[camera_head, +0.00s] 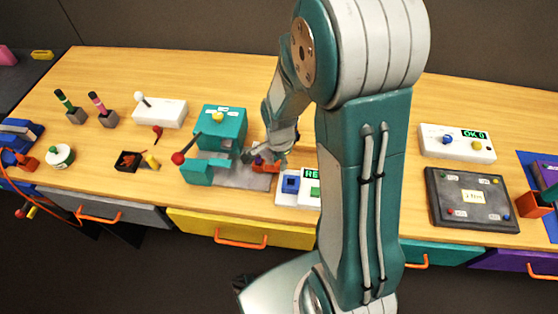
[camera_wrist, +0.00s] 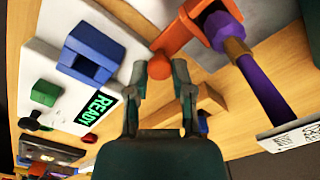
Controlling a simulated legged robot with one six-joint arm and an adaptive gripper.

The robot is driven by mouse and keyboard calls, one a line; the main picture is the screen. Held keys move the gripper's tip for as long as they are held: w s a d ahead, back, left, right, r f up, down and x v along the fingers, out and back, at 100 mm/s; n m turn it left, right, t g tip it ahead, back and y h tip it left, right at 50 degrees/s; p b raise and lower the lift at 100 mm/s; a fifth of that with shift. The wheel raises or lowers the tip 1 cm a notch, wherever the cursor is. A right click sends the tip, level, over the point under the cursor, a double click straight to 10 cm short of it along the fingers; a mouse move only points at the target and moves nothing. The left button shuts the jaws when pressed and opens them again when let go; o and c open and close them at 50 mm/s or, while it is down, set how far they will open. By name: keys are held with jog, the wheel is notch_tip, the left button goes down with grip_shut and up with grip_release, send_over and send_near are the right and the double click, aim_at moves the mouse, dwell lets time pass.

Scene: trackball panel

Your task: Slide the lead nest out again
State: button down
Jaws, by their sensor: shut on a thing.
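The orange lead nest (camera_wrist: 186,34) shows at the top of the wrist view, with a round orange knob (camera_wrist: 159,67) on its near end. A purple lead (camera_wrist: 262,93) with a tan section lies across it and runs down to the right. My gripper (camera_wrist: 160,82) has its two fingers closed around the knob. In the head view the orange nest (camera_head: 264,166) sits at the right part of a grey base plate (camera_head: 240,180), beside the teal press (camera_head: 220,126). My gripper (camera_head: 272,157) is over it and partly hides it.
A white panel (camera_wrist: 48,77) with a blue block (camera_wrist: 90,56), green button (camera_wrist: 44,93) and READY display lies close beside my gripper. The press lever's red ball (camera_head: 178,158) sticks out left. Bare wood (camera_head: 268,75) lies behind the press.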

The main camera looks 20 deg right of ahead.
jog(key=shift+c, duration=2.4)
grip_release()
jog(key=shift+s, duration=0.1)
jog(key=shift+r, duration=3.9)
jog(key=shift+r, duration=0.1)
jog(key=s+a+r+n+t, duration=0.2)
jog(key=s+r+n+t, duration=0.3)
jog(key=s+r+n, duration=0.8)
notch_tip(320, 180, up, 4)
jog(key=shift+s+a+r+n+t, duration=0.1)
jog(key=shift+s+a+n+t, duration=0.25)
jog(key=shift+n, duration=0.65)
